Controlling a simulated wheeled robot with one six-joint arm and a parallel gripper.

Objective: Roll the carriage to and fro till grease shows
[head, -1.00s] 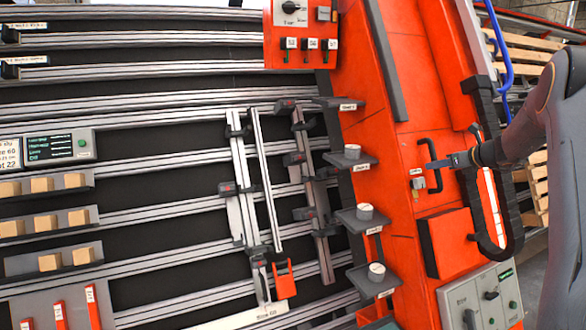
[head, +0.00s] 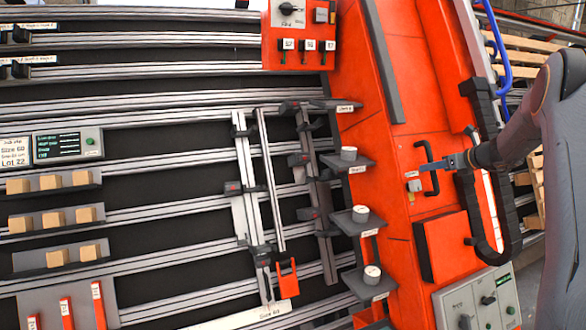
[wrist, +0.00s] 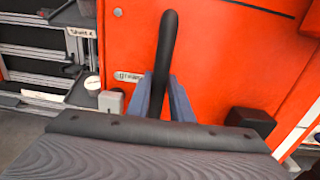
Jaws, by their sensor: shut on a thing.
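The orange carriage (head: 400,130) stands across the long rails (head: 180,150) at the right of the head view. Its black bar handle (head: 425,155) is upright on the orange face. My gripper (head: 432,166) is shut on this handle. In the wrist view, my two blue-grey fingers (wrist: 163,92) close around the lower part of the handle (wrist: 168,40), and its upper end stands clear. A small label (wrist: 130,77) beside the handle is only partly legible. A small grey box (wrist: 111,102) sits left of the handle. I see no grease on the rails or carriage.
Small shelves with white round pieces (head: 361,214) project from the carriage's left side. Clamps and upright bars (head: 265,180) stand on the rails. A black cable chain (head: 505,205) hangs close to my arm. A control panel (head: 478,305) is below; wooden pallets (head: 530,50) stand behind.

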